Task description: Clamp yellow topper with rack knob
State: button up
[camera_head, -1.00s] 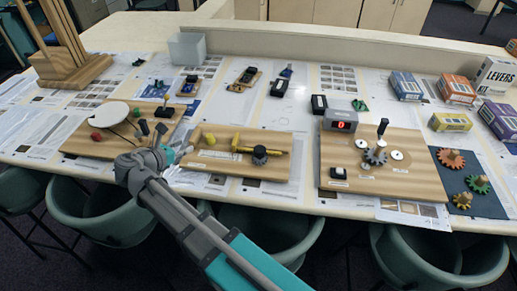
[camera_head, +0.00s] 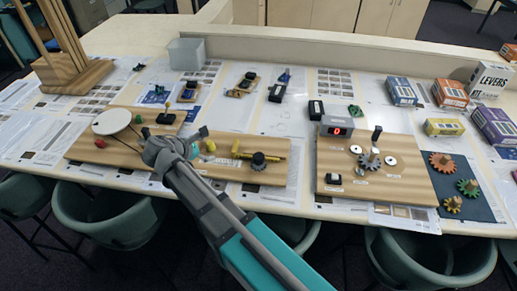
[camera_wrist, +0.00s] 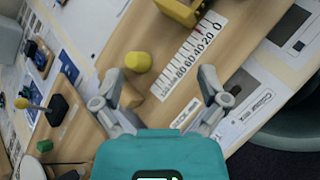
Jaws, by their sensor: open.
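The yellow topper (camera_wrist: 138,62), a short round-topped piece, stands on the wooden board in the wrist view, ahead of my open fingers. It also shows in the head view (camera_head: 210,146), just right of my gripper (camera_head: 175,132). In the wrist view my gripper (camera_wrist: 160,76) has its fingers spread wide, with nothing between them. The dark rack knob (camera_head: 259,159) sits on the same board to the right, next to the yellow rack (camera_head: 246,153). The knob is out of the wrist view, where a yellow bracket (camera_wrist: 180,10) and a printed scale (camera_wrist: 188,62) show.
A yellow-balled lever (camera_wrist: 30,104) stands left in the wrist view. A white disc (camera_head: 111,122) is left of my arm. The gear board (camera_head: 345,190) with a red display lies to the right. Boxes (camera_head: 447,93) and a translucent bin (camera_head: 187,53) stand farther back.

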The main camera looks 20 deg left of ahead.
jog(key=w+d+r+m+g+p, duration=0.3)
jog(key=d+r+m+g+p, duration=0.15)
jog(key=d+m+p, duration=0.55)
notch_tip(320, 180, up, 6)
jog(key=m+g+y+p, duration=0.4)
jog(key=m+g+p, duration=0.2)
jog(key=m, duration=0.8)
send_over(259, 156)
jog(key=shift+a+f+t, duration=0.1)
jog(key=shift+f+t, duration=0.1)
jog(key=shift+t, duration=0.05)
jog(key=shift+f, duration=0.15)
notch_tip(259, 156, down, 14)
jog(key=b, duration=1.3)
jog(key=shift+r, duration=0.2)
jog(key=c, duration=1.1)
